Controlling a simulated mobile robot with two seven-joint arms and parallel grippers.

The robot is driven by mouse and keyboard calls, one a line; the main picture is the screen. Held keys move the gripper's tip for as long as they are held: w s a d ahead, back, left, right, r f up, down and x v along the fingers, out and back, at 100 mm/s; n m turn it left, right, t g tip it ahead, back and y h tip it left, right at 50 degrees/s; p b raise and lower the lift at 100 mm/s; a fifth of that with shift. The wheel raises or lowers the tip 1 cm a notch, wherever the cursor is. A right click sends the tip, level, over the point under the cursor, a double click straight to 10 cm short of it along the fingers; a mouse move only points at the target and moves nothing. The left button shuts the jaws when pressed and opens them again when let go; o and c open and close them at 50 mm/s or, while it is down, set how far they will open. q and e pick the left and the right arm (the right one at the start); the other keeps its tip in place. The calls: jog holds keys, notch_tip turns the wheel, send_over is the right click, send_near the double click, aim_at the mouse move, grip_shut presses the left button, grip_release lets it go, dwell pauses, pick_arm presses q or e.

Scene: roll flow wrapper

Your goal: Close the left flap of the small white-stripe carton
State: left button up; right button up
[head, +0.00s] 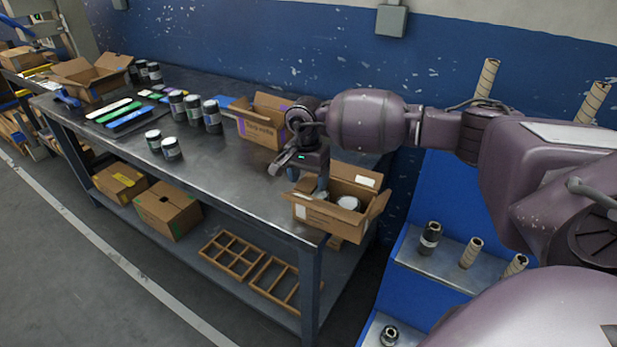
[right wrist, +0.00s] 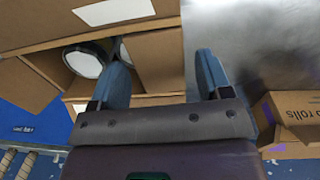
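The small white-stripe carton (head: 325,217) stands at the near right end of the workbench, its top open. A right-hand flap sticks outward, a flap with a white patch (head: 366,180) shows at the back, and white-lidded jars (head: 348,203) are inside. My right gripper (head: 304,172) is over the carton's left side and partly covers that side. In the right wrist view its two blue fingers (right wrist: 164,80) are apart, with brown cardboard (right wrist: 157,62) beyond them. A jar lid (right wrist: 84,62) shows left of the fingers. I cannot tell whether they touch the cardboard. My left gripper is out of view.
Another open carton (head: 262,132) with purple marks stands behind the gripper on the workbench (head: 235,185). Several jars (head: 193,108) stand further left. A blue rack (head: 440,275) with rolls is at the right.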

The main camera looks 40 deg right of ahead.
aim_at(310, 182)
jog(key=c, duration=0.8)
jog(key=shift+s+t, duration=0.1)
jog(key=shift+t, duration=0.3)
jog(key=o, duration=0.9)
jog(key=shift+o, duration=0.2)
notch_tip(310, 182, up, 11)
jog(key=shift+f+p, duration=0.15)
jog(key=shift+p, duration=0.15)
jog(key=shift+s, duration=0.1)
